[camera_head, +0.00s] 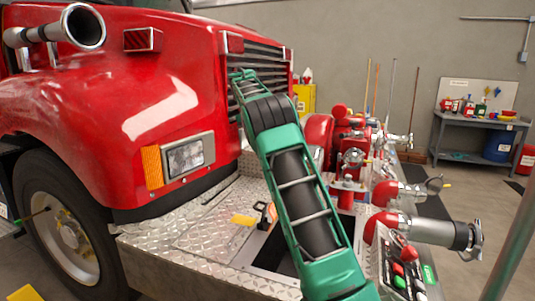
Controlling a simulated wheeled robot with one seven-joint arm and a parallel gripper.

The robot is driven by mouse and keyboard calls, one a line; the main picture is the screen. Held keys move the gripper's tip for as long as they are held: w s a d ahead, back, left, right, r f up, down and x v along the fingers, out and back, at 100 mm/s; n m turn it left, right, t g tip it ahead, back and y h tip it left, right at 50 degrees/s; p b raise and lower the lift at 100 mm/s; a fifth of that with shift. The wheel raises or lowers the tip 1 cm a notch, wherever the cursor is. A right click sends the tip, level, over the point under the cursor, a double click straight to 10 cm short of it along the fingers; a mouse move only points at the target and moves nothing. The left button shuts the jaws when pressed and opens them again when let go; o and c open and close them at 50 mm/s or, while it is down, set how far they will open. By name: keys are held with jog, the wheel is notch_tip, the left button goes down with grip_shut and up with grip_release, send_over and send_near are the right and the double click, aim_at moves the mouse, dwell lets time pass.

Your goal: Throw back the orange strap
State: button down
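A small orange piece (271,212), which looks like the orange strap, shows on the diamond-plate bumper deck (205,225), just left of my green and black arm. A pale part lies against it. My arm covers what is to its right, so its full length and how it lies cannot be told. My arm rises from the bottom of the view across the deck toward the truck's grille. Its upper end is near the grille, and no gripper fingers show.
The red truck (120,100) fills the left. A dark recess (275,248) opens in the deck beside my arm. Red pump fittings with metal outlets (435,230) and a control panel (405,272) stand right of my arm. A workbench (480,125) is far right.

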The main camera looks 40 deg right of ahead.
jog(key=shift+w+f, duration=0.35)
jog(key=shift+f, duration=0.05)
jog(key=c, duration=1.9)
grip_release()
jog(key=shift+w+d, duration=0.15)
jog(key=shift+d, duration=0.05)
jog(key=shift+o, duration=0.2)
jog(key=shift+a+r, duration=0.15)
